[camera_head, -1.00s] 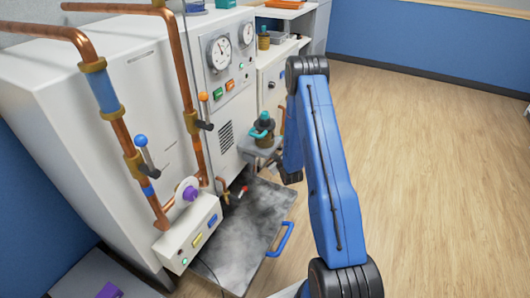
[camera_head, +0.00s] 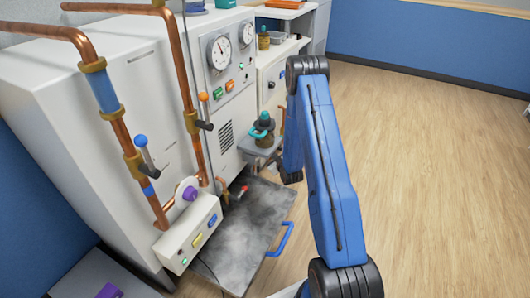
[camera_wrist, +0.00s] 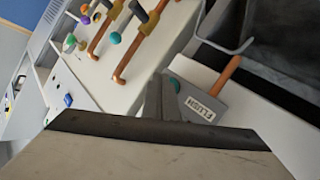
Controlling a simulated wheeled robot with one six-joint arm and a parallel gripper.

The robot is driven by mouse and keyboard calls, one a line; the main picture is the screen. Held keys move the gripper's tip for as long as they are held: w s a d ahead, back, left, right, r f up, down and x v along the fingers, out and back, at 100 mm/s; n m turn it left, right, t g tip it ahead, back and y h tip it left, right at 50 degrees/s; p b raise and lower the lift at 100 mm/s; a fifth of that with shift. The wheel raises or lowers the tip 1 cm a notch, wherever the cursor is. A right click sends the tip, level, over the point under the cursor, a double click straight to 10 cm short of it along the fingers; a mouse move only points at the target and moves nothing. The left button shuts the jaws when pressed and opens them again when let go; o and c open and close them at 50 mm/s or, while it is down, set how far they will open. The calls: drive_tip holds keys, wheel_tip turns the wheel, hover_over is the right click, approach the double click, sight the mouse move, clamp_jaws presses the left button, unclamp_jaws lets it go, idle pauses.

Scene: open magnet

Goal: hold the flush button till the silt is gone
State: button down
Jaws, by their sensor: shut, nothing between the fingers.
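In the wrist view a grey plate marked FLUSH (camera_wrist: 203,106) lies just right of my gripper (camera_wrist: 168,103). A round teal button (camera_wrist: 175,85) shows at the plate's upper left edge, partly hidden behind my fingertips. My gripper is shut and empty, with its tips close to the button; I cannot tell whether they press it. In the head view my blue arm hides my gripper and the plate. A dark grey tray (camera_head: 240,262) there has pale cloudy patches; I cannot tell whether they are silt.
A white cabinet (camera_head: 160,75) carries copper pipes (camera_head: 183,70), gauges (camera_head: 218,50) and lamps. A control box (camera_head: 190,238) with a purple knob (camera_head: 190,193) stands at lower left. The tray has a blue handle (camera_head: 282,240). The wooden floor (camera_head: 430,170) at right is clear.

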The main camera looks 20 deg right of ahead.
drive_tip(key=shift+w+a, duration=0.15)
idle(0.5)
drive_tip(key=shift+w+a, duration=0.15)
drive_tip(key=shift+w, duration=0.05)
drive_tip(key=shift+w+a, duration=0.35)
drive_tip(key=shift+w, duration=0.1)
idle(2.7)
idle(1.8)
drive_tip(key=shift+s+d, duration=0.6)
drive_tip(key=shift+s, duration=0.2)
drive_tip(key=shift+d, duration=0.1)
drive_tip(key=shift+s+d, duration=0.75)
drive_tip(key=shift+s, duration=0.25)
drive_tip(key=shift+s+d, duration=0.7)
drive_tip(key=shift+s, duration=0.25)
